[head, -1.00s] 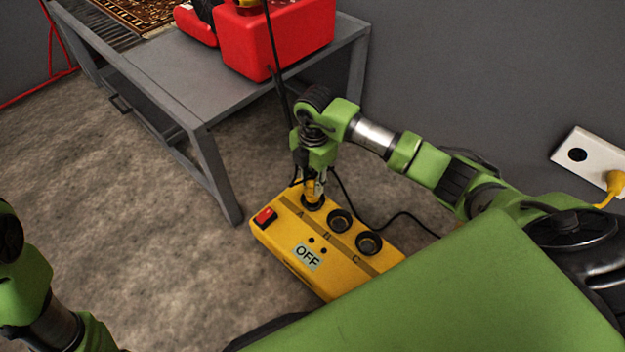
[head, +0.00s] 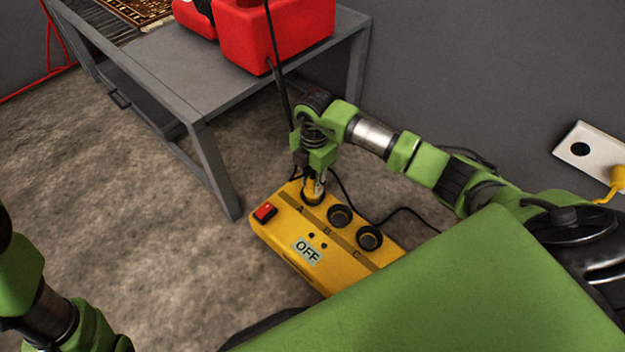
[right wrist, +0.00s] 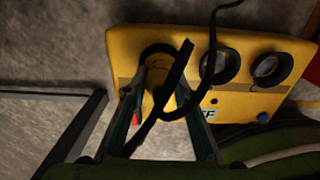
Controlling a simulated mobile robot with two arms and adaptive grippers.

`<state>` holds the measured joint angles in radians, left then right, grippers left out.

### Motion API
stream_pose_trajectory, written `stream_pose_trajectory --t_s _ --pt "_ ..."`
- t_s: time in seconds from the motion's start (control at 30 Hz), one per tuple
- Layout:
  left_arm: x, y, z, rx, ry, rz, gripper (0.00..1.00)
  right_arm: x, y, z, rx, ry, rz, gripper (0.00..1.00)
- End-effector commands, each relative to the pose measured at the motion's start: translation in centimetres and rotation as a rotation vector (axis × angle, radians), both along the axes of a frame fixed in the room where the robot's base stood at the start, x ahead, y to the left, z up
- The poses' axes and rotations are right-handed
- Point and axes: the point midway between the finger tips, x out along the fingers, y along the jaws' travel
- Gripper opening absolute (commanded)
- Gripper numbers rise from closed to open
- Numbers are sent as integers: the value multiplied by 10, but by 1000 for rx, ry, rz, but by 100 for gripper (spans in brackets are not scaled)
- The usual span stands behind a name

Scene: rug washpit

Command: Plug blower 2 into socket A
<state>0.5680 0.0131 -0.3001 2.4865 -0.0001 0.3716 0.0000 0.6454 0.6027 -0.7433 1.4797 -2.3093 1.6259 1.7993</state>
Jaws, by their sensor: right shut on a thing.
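The yellow socket box (head: 345,268) lies on the floor with sockets A, B and C in a row and a label reading OFF. My right gripper (head: 315,186) points down over socket A (head: 311,200), shut on the plug. The plug (right wrist: 161,96) shows between the fingers in the right wrist view, at the box's leftmost socket. It sits low at socket A; the fingers and a black cord partly hide it, so I cannot tell whether it is fully seated. Socket B (head: 340,215) and socket C (head: 369,238) are empty. My left gripper is out of view.
A red switch (head: 265,211) is at the box's left end. A grey table (head: 190,85) with a red machine (head: 280,35) stands behind. A black cord hangs from there. A white wall outlet (head: 592,150) holds a yellow plug (head: 618,178). Floor at left is clear.

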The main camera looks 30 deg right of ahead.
Motion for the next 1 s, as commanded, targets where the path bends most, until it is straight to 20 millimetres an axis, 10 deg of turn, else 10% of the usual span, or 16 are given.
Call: stream_pose_trajectory --t_s 0.13,0.17,0.23,0.67,1.0 --pt "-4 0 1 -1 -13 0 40 0 0 -4 0 0 0 2" --pt "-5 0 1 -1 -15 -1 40 0 0 -4 0 0 0 28" --pt "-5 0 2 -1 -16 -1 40 0 0 -4 0 0 0 45" --pt "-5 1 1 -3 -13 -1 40 1 0 3 1 -2 1 45" --pt "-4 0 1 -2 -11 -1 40 0 -1 68 0 -6 1 45"
